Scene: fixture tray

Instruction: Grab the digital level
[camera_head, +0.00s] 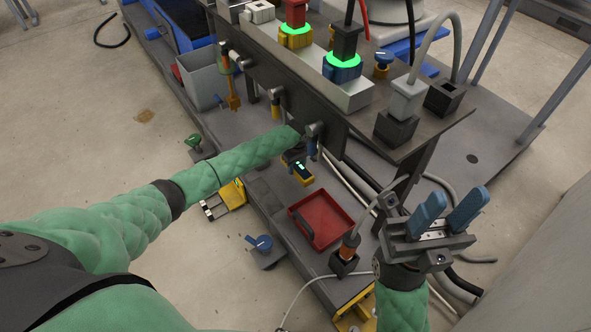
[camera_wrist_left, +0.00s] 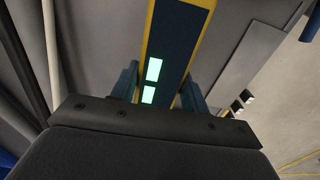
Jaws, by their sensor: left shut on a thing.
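The digital level is a yellow-edged, dark blue bar with lit pale displays. In the head view the digital level (camera_head: 303,175) shows at the end of my left arm, above the grey bench shelf. In the left wrist view the digital level (camera_wrist_left: 177,45) runs away from the camera between the blue fingers. My left gripper (camera_wrist_left: 158,90) is shut on it, one finger at each side. In the head view that gripper is mostly hidden behind its own arm. My right gripper (camera_head: 458,200) is open and empty at the right, its blue fingers apart.
A red tray (camera_head: 337,207) lies on the lower shelf, right of the level. Above it a raised dark panel (camera_head: 262,72) carries fixtures with glowing green rings. A grey bin (camera_head: 203,82) stands behind. Cables run near my right gripper.

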